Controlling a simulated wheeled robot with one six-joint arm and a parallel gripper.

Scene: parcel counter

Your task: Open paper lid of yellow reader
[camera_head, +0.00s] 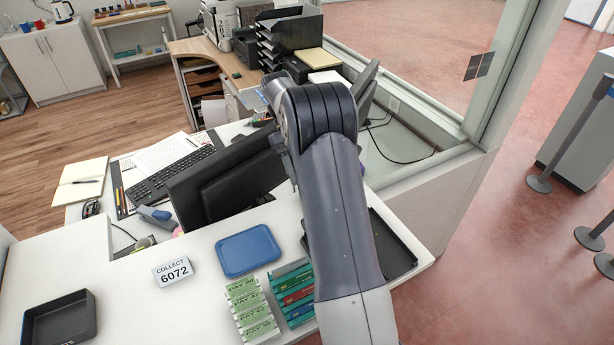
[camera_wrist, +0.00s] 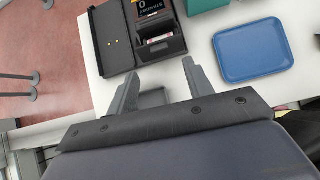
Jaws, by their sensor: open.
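A small grey shape (camera_wrist: 152,98) shows between the fingers. In the head view my arm hides the reader; only part of the black tray (camera_head: 392,246) shows.
A blue tray (camera_head: 248,250) lies left of my arm, beside green and red packs (camera_head: 293,290) and pale-green packs (camera_head: 250,310). A "COLLECT 6072" sign (camera_head: 173,269) and another black tray (camera_head: 60,318) are farther left. A monitor (camera_head: 225,182) stands close behind my arm.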

